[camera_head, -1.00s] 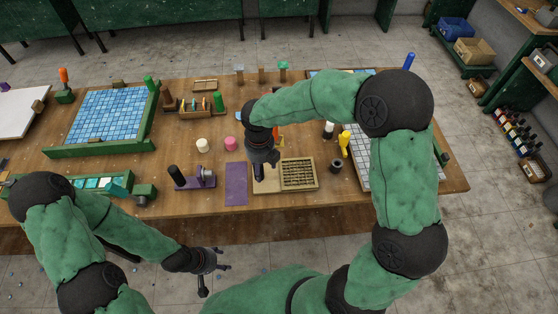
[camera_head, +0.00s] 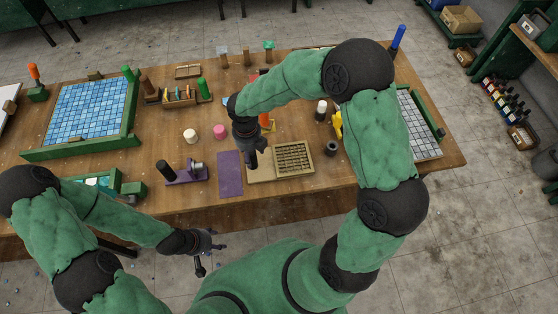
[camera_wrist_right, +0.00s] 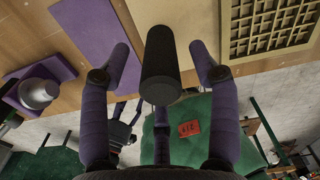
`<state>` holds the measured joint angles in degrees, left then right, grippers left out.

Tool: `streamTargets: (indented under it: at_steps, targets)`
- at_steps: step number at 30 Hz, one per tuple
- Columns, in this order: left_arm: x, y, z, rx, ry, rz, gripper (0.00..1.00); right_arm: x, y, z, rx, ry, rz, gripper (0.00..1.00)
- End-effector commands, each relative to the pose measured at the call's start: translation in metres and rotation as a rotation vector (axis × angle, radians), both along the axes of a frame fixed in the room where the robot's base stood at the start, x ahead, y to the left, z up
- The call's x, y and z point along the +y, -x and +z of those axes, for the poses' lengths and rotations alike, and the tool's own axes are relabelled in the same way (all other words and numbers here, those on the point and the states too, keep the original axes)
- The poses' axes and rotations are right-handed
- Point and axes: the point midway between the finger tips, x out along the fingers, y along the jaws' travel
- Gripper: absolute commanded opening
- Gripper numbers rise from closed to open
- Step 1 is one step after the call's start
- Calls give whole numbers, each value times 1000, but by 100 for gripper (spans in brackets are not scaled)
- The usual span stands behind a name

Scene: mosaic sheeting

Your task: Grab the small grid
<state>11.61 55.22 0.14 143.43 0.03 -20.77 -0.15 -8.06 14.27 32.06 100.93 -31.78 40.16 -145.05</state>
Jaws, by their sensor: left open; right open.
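The small grid (camera_head: 293,158) is a tan, square, framed lattice on the right half of a pale board (camera_head: 261,175) near the table's front edge. The right wrist view shows the lattice (camera_wrist_right: 270,25) at upper right. My right gripper (camera_head: 254,158) is open above the board's left part, beside the lattice; I cannot tell its height. Its purple fingers (camera_wrist_right: 160,62) are spread in the wrist view, with a dark cylinder between them, perhaps part of the gripper. The lattice lies outside the fingers. My left gripper (camera_head: 207,248) is open, in front of the table edge.
A purple mat (camera_head: 230,175) lies left of the board, and a dark cup (camera_head: 331,148) stands to its right. A purple stand (camera_head: 187,175), a pink cylinder (camera_head: 219,131) and a yellow tool (camera_head: 337,125) are nearby. A blue mosaic panel (camera_head: 87,112) lies at the left.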

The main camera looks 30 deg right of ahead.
Motion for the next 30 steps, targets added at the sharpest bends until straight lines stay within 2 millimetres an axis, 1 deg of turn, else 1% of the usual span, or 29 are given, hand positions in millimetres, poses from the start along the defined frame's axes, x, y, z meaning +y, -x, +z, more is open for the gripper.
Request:
streamTargets:
  at_steps: [1, 7, 10, 15, 16, 17, 18, 20, 21, 22, 30]
  targets:
    - [0, 0, -4, 0, 0, 0, 56, 0, 2, -10, 3, 1, 2, 62]
    - [0, 0, -11, 0, 0, 0, 56, 0, 4, -37, 2, 0, 0, 62]
    - [0, 0, -12, 0, 0, 0, 56, 0, 4, -41, 1, 0, 0, 62]
    - [0, 0, -11, 0, 0, 0, 56, 0, 3, -40, 0, -1, 0, 62]
    - [0, 0, -11, 0, 0, 0, 56, 0, 3, -40, 0, -1, 0, 56]
    - [0, 0, -11, 0, 0, 0, 56, 0, 3, -40, 0, -1, 0, 47]
    - [0, 0, -11, 0, 0, 0, 56, 0, 3, -40, 0, -1, 0, 36]
    - [0, 0, -11, 0, 0, 0, 56, 0, 3, -40, 0, -1, 0, 19]
    - [0, 0, -11, 0, 0, 0, 56, 0, 3, -40, 0, -1, 0, 8]
    - [0, 0, -11, 0, 0, 0, 56, 0, 3, -40, 1, -1, 0, 0]
    - [0, 0, -11, 0, 0, 0, 56, 0, 3, -40, 0, -1, 0, 0]
